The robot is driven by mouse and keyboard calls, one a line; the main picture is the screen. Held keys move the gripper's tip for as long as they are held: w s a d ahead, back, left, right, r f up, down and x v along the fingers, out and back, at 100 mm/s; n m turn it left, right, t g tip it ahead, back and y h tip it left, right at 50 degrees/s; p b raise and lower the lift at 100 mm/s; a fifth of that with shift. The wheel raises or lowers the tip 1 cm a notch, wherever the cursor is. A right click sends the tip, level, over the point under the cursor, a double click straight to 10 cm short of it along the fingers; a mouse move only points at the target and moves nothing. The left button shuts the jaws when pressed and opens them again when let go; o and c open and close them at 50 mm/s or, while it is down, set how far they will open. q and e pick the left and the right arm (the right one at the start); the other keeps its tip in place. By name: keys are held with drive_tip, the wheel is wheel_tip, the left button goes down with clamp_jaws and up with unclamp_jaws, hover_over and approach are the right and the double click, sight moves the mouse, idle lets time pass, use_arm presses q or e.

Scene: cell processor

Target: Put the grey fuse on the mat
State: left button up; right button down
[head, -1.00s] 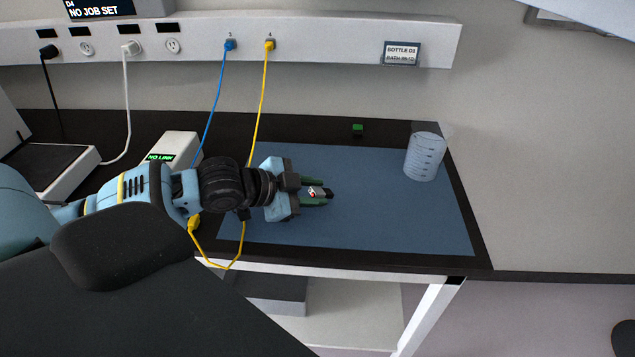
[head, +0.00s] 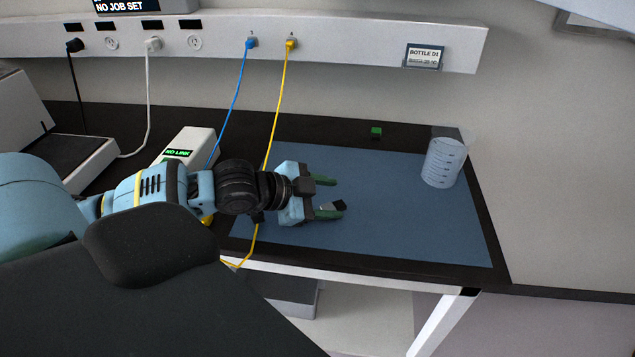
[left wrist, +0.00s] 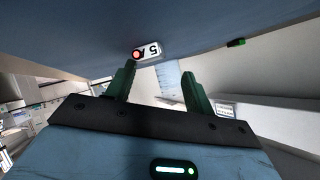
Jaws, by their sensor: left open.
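The grey fuse (head: 333,206), a small light grey block with a dark end, is on the blue mat (head: 400,230) beside my lower left fingertip. I cannot tell whether a finger still touches the fuse. My right gripper is out of view.
A clear beaker (head: 442,163) stands at the mat's back right corner. A small green block (head: 376,132) is on the black bench behind the mat. A yellow cable (head: 279,105) and a blue cable (head: 236,95) hang at the left near a white box (head: 190,143).

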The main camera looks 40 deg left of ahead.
use_arm(q)
drive_tip(key=shift+p+v, duration=0.3)
drive_tip(key=shift+v, duration=1.15)
drive_tip(key=shift+p+v, duration=0.85)
drive_tip(key=shift+v, duration=0.8)
drive_tip(key=shift+p+v, duration=0.5)
drive_tip(key=shift+v, duration=0.25)
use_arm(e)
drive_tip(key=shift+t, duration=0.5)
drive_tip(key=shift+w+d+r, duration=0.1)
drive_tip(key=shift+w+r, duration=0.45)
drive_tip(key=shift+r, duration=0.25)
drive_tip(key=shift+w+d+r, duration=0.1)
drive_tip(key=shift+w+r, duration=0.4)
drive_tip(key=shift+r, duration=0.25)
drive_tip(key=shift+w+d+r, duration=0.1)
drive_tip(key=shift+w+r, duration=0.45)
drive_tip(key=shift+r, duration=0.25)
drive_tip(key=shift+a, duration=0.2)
use_arm(q)
drive_tip(key=shift+d, duration=0.1)
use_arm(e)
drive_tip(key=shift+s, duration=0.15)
